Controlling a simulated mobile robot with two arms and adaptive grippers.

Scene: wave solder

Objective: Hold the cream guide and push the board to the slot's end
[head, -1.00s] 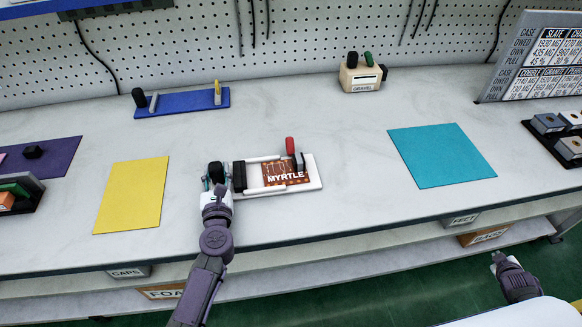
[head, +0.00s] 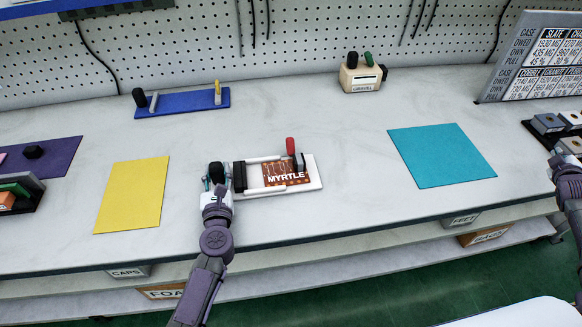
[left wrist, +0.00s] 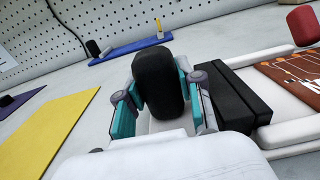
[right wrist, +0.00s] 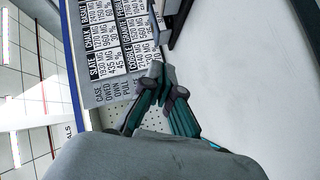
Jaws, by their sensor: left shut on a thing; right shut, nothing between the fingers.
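The cream guide (head: 314,183) lies on the bench near the middle, with a black block at its left end and a red-handled clamp (head: 290,146). The brown board (head: 278,174), marked MYRTLE, lies between the guide's rails, apart from the black block (head: 239,177). My left gripper (head: 216,178) is shut on the black knob (left wrist: 158,80) at the guide's left end, with teal fingers on both sides of it. My right gripper (right wrist: 158,90) is shut and empty; in the head view it is at the right edge, by the black tray, far from the guide.
A yellow mat (head: 132,195) lies left of the guide and a teal mat (head: 442,155) right of it. A blue fixture (head: 183,102) and a wooden box (head: 360,76) stand behind. A sign (head: 535,60) and black tray are at right. Bench between guide and teal mat is clear.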

